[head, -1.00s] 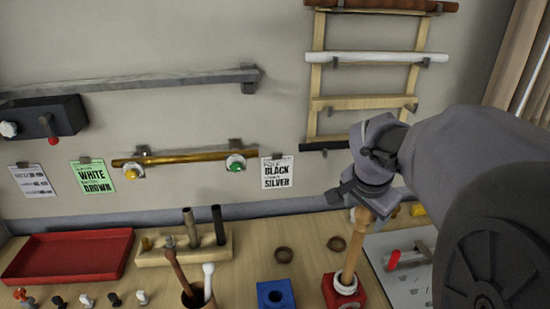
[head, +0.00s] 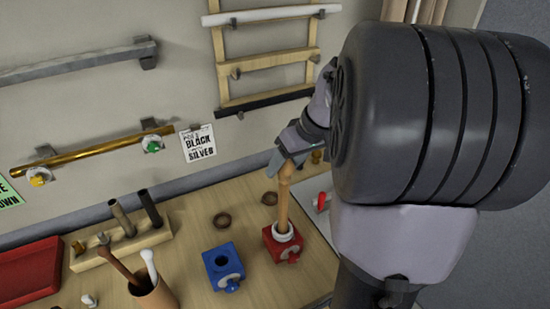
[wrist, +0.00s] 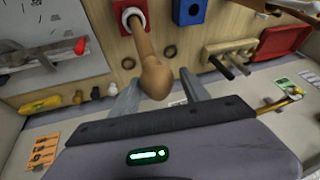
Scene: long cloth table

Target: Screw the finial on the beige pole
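The beige pole (head: 283,208) stands upright in a white ring on the red block (head: 284,246). It also shows in the wrist view (wrist: 137,36), running from the red block (wrist: 126,9) towards me. A rounded, wood-coloured finial (wrist: 155,82) sits at its near end, in line with the pole; I cannot tell how tightly it is seated. My gripper (wrist: 158,84) has one finger on each side of the finial, with gaps visible, so it looks open. In the head view my gripper (head: 284,160) is at the pole's top and hides most of the finial.
A blue block (head: 222,266) stands left of the red one, with brown rings (head: 222,220) behind. A rack of dark rods (head: 122,240), a brown cup (head: 155,296) and a red tray (head: 28,272) are further left. A grey board (head: 318,190) lies close on the right.

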